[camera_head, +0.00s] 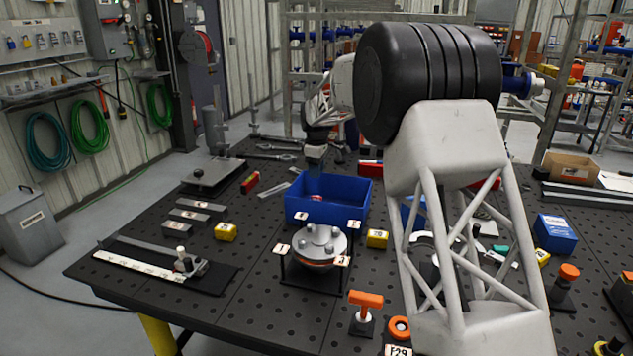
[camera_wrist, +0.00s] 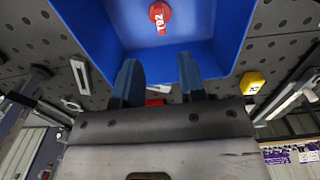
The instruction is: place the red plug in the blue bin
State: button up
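The blue bin (camera_head: 330,216) stands on the dark perforated table, and its blue floor and walls fill the top of the wrist view (camera_wrist: 95,30). A red plug (camera_wrist: 160,16) with a white-lettered tag lies inside it; a bit of red also shows inside the bin in the head view (camera_head: 316,197). My gripper (camera_head: 316,158) is just above the far side of the bin. In the wrist view its two blue fingers (camera_wrist: 160,62) are spread apart with nothing held between them. The plug is apart from the fingers.
A round flanged fixture (camera_head: 318,243) stands directly in front of the bin. Yellow blocks (camera_head: 377,238) (camera_head: 225,231) lie on either side. An orange-handled tool (camera_head: 365,302) stands near the front.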

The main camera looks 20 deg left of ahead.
jog(key=shift+r, duration=1.15)
jog(key=shift+d, duration=0.15)
jog(key=s+d+r+m+t, duration=0.1)
jog(key=s+d+r+m, duration=0.45)
jog(key=s+d, duration=0.8)
jog(key=s+d+r+m, duration=0.3)
jog(key=s+d+r, duration=0.7)
jog(key=d, duration=0.7)
jog(key=s+d+f+m, duration=0.3)
jog(key=s+d, duration=0.2)
jog(key=s, duration=0.7)
jog(key=s+d+f+m+t, duration=0.1)
jog(key=s+d+f+m, duration=0.2)
jog(key=s, duration=0.9)
jog(key=s+d+f+m, duration=0.3)
jog(key=s+d+f, duration=0.2)
jog(key=s, duration=0.8)
jog(key=d, duration=0.3)
jog(key=shift+d+m+t, duration=0.2)
jog(key=shift+m+t, duration=0.1)
jog(key=shift+m, duration=0.05)
